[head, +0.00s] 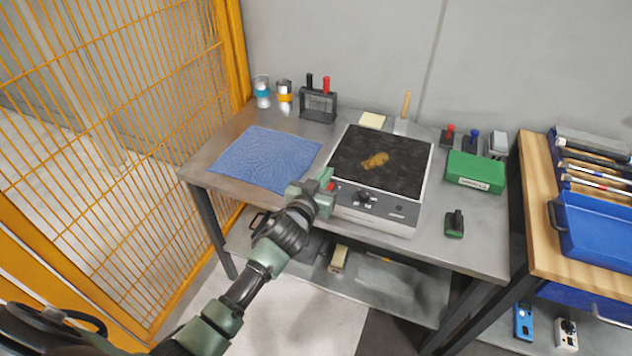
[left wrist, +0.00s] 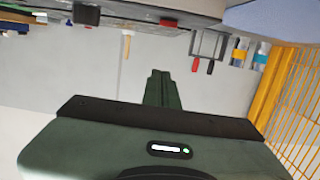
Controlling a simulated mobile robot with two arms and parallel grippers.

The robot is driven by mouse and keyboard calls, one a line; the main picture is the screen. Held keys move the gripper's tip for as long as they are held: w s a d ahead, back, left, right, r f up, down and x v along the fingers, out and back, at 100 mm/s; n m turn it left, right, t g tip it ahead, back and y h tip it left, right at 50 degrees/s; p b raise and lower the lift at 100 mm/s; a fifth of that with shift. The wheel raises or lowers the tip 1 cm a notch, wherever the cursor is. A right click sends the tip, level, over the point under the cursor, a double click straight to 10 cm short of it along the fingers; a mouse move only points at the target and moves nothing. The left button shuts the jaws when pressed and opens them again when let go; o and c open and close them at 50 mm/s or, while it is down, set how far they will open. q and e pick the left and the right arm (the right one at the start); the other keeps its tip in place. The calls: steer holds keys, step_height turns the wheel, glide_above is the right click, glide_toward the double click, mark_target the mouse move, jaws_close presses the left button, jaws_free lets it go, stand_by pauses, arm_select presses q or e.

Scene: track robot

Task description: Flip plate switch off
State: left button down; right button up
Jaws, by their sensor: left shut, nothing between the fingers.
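The hot plate (head: 375,222) stands on the metal bench, with a white body, a dark top and a brown lump (head: 375,160) on it. Its red switch (head: 331,186) is at the left end of the front panel, partly hidden by my gripper in the head view. The red switch also shows in the left wrist view (left wrist: 171,22). My left gripper (head: 325,180) is shut and empty, close to the switch; contact cannot be told. Its shut fingers show in the left wrist view (left wrist: 163,88). The switch position is too small to tell. My right gripper is out of view.
A black knob (head: 363,199) sits right of the switch. A blue mat (head: 265,158) lies left of the hot plate. A green box (head: 475,172) and a small dark green device (head: 455,224) are on the right. A yellow mesh fence (head: 110,100) borders the left.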

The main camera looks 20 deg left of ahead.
arm_select(q)
steer(key=s+r, duration=0.2)
steer(key=s, duration=0.5)
steer(key=shift+s+a+r, duration=0.2)
steer(key=shift+s, duration=0.15)
